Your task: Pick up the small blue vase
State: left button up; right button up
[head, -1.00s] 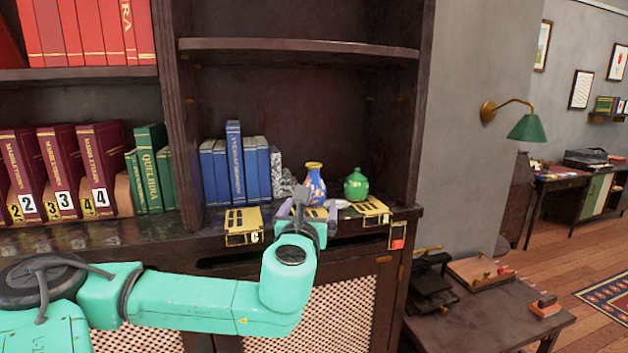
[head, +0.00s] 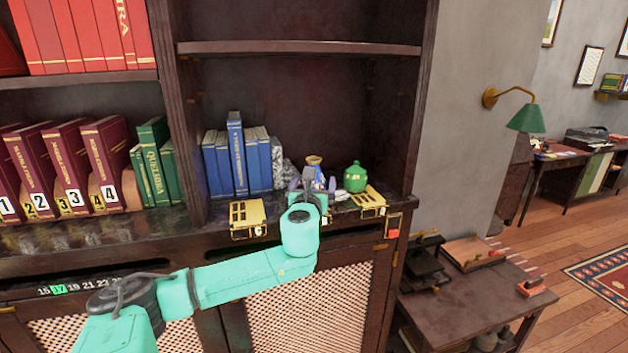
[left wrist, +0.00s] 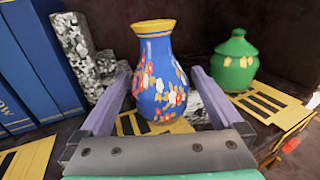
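The small blue vase (left wrist: 158,82) has a yellow rim and painted flowers, and stands upright on the cabinet ledge. In the head view the vase (head: 314,168) is partly hidden behind my left gripper (head: 310,186). In the left wrist view my left gripper (left wrist: 155,92) is open, with one purple finger on each side of the vase's lower body. The fingers look apart from the vase, though I cannot tell how deep it sits between them. My right gripper is not in view.
A green lidded jar (head: 355,177) stands close right of the vase. A speckled grey bookend (head: 283,170) and blue books (head: 237,155) stand to the left. Yellow slotted plates (head: 247,217) lie along the ledge. A shelf board (head: 300,47) spans above.

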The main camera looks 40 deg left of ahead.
pick_arm(q)
jog(key=c, duration=1.4)
